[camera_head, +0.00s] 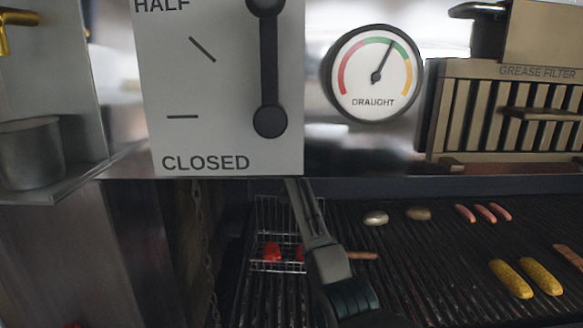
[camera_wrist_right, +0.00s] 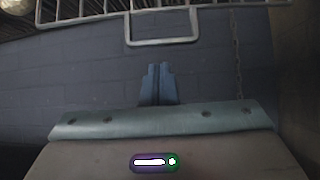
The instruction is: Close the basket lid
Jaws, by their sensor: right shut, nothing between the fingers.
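The wire basket (camera_head: 259,264) lies on the left part of the grill, with red pieces (camera_head: 272,252) inside. Its wire lid (camera_head: 270,212) appears raised at the back of the basket. My right gripper (camera_head: 293,184) reaches up in front of the basket's right side and hides part of it. In the right wrist view the gripper (camera_wrist_right: 157,70) is shut and empty. A wire frame with a squared loop (camera_wrist_right: 163,42) crosses the top of that view, beyond the fingertips and apart from them in the picture. My left gripper is not in view.
The grill grate (camera_head: 420,270) holds mushrooms (camera_head: 376,218), sausages (camera_head: 475,212) and corn cobs (camera_head: 525,279) to the right. A chain (camera_head: 205,245) hangs left of the basket. A panel with a dark lever (camera_head: 268,65) and a draught gauge (camera_head: 375,72) stand above.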

